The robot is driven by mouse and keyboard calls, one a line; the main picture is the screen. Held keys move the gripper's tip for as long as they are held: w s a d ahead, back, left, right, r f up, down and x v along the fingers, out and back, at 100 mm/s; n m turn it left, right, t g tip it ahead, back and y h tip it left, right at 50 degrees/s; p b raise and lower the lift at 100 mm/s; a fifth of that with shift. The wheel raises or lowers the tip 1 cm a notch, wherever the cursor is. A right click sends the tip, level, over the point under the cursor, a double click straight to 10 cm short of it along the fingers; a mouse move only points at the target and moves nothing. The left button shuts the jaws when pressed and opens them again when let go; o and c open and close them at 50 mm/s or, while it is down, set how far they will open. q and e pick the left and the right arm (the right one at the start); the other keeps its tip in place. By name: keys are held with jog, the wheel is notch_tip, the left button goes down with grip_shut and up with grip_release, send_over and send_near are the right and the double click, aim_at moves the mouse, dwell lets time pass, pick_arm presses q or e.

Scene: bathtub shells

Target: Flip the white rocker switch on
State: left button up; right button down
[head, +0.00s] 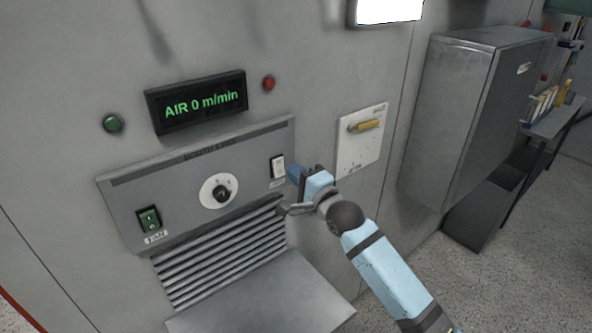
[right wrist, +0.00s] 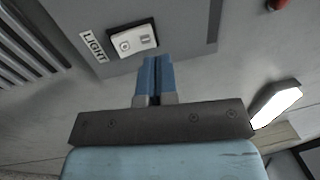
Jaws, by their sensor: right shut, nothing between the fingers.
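The white rocker switch (head: 278,166) sits in a dark frame at the right end of the grey control panel (head: 190,160). In the right wrist view the white rocker (right wrist: 134,41) shows beside a label reading LIGHT (right wrist: 93,46). My right gripper (head: 293,174) is just right of the switch in the head view, its blue fingers shut and empty. In the right wrist view the shut fingertips (right wrist: 158,60) lie just below the switch's frame; I cannot tell whether they touch it. My left gripper is not in view.
A display (head: 196,102) reads AIR 0 m/min. A plate with a yellow handle (head: 362,140) is right of my gripper. A ledge (head: 265,300) juts out below.

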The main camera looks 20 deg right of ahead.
pick_arm(q)
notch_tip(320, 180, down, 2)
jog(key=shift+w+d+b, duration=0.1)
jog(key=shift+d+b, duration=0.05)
jog(key=shift+b, duration=0.6)
pick_arm(e)
jog(key=s+d+r, duration=0.1)
jog(key=s+d, duration=0.2)
jog(key=s, duration=0.5)
jog(key=shift+s, duration=0.35)
jog(key=shift+d, duration=0.1)
